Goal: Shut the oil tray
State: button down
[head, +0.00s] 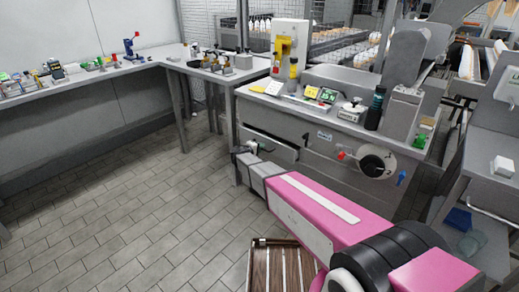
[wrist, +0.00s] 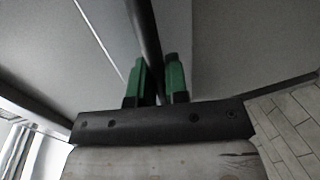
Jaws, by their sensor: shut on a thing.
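The oil tray (head: 283,156) appears as a grey drawer front low on the left part of the grey machine, with a dark gap along its upper edge. How far it stands out is hard to tell. My gripper (head: 248,146) is at the left part of the tray front, and my arm hides some of the area below. In the wrist view, my gripper (wrist: 158,78) has its two green fingers on either side of a dark bar-like handle (wrist: 143,28), shut on it. Grey panel surfaces lie on both sides of the handle.
The machine (head: 325,155) carries a round black dial (head: 376,163), with a red knob (head: 341,155) beside it. A wooden slatted pallet (head: 277,270) lies on the floor by my arm. A grey workbench (head: 110,75) runs along the wall. The tiled floor at left is clear.

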jog(key=shift+r+x, duration=0.2)
jog(key=shift+x, duration=0.65)
jog(key=shift+r+x, duration=0.15)
jog(key=shift+x, duration=0.75)
jog(key=shift+w+r, duration=0.1)
jog(key=c, duration=1.1)
grip_release()
jog(key=shift+d, duration=0.1)
jog(key=shift+c, duration=0.2)
jog(key=v, duration=1)
jog(key=shift+s+a, duration=0.25)
jog(key=shift+s, duration=0.05)
